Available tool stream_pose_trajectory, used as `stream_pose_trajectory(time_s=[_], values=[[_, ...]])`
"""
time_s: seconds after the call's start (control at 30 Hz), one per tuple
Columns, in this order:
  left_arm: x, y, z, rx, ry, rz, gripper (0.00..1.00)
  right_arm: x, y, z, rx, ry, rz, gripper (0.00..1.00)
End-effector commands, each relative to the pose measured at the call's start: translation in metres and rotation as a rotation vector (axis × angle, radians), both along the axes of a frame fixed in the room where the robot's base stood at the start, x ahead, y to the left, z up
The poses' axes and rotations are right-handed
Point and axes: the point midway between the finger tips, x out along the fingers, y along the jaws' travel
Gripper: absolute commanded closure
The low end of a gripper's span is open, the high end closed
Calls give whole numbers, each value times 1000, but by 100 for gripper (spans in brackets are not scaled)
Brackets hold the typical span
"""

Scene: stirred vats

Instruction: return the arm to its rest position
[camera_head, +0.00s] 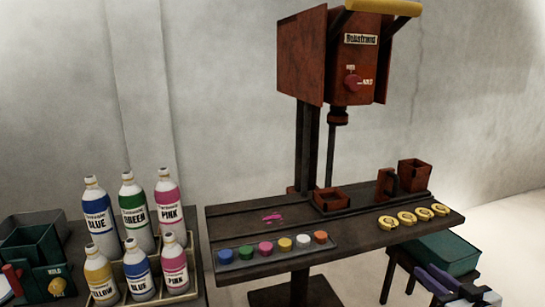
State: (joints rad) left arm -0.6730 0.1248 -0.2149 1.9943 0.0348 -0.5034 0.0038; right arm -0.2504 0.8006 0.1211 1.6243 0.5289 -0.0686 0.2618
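My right gripper (440,283) shows at the bottom right corner, partly cut off by the frame edge. It is in front of a green tray on a dark stand, apart from the mixing bench. Whether its fingers are apart or together is not clear, and I see nothing held in it. My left gripper is out of view.
A rust-red mixer (345,60) stands over a dark bench (350,244) with several coloured caps (265,248), yellow rings (407,220) and red boxes (414,175). Several paint bottles (133,215) stand in a crate at left. The green tray (447,252) is at right.

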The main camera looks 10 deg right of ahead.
Motion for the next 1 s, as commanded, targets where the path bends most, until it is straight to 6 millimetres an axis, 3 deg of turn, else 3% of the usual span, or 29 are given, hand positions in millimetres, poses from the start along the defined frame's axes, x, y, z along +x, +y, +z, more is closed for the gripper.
stream_pose_trajectory(time_s=[0.17, 0.27, 0.4, 0.5, 0.6, 0.73, 0.87, 1.0], values=[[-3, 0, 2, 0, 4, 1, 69, -31, 54, -64, 9, 123, 46, 78], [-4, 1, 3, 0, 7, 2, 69, -61, 100, -108, 14, 217, 85, 78], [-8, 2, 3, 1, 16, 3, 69, -115, 178, -160, 23, 353, 153, 78], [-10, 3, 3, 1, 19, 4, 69, -156, 235, -184, 33, 440, 200, 78], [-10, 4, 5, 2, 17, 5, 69, -192, 284, -196, 41, 508, 239, 78], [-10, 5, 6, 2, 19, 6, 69, -224, 329, -198, 48, 569, 274, 78], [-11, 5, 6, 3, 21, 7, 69, -238, 350, -197, 50, 596, 289, 78], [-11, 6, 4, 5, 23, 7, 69, -240, 353, -197, 47, 601, 293, 78]])
